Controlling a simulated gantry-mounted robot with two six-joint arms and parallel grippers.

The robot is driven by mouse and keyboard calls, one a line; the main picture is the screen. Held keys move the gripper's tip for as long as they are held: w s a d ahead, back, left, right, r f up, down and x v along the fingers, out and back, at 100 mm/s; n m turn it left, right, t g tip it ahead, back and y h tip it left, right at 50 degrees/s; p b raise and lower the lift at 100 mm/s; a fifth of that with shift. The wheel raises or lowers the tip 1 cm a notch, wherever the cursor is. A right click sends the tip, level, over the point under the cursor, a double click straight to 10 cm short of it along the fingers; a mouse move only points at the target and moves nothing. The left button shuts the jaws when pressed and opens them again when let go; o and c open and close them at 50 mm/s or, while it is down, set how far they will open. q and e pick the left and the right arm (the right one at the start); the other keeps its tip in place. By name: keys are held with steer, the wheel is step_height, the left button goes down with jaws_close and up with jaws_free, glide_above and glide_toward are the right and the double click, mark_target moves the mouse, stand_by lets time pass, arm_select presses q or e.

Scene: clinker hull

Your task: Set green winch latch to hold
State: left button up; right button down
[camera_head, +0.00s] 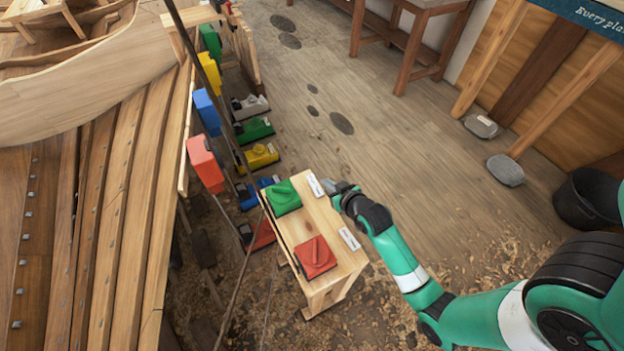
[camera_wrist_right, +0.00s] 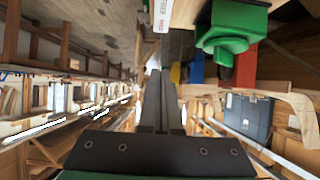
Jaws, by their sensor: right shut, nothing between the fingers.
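The green winch latch (camera_head: 284,197) sits on the top of a small wooden stand (camera_head: 303,213), toward its far end. It has a green knob or lever on its face. In the right wrist view the green latch (camera_wrist_right: 228,38) shows large at upper right, beside the fingers. My right gripper (camera_head: 333,187) is shut and empty, beside the stand's right edge near a white label (camera_head: 314,185). In the right wrist view its two fingers (camera_wrist_right: 160,90) lie together, apart from the latch. The lettering on the labels is too small to read. My left gripper is not in view.
A red latch (camera_head: 315,257) sits on the same stand, nearer me, with another white label (camera_head: 349,239). Colored blocks and floor units line the wooden hull (camera_head: 70,90) at left. A dark bucket (camera_head: 588,198) stands at right. Open floor lies beyond the stand.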

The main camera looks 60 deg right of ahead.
steer(key=b, duration=0.4)
glide_above(313, 183)
steer(key=s, duration=0.1)
steer(key=f, duration=0.5)
steer(key=shift+a+f, duration=0.1)
steer(key=shift+a, duration=0.3)
steer(key=f, duration=0.1)
steer(key=f+b, duration=0.1)
steer(key=w+d+f+b, duration=0.1)
steer(key=shift+w+f, duration=0.1)
steer(key=shift+f, duration=0.3)
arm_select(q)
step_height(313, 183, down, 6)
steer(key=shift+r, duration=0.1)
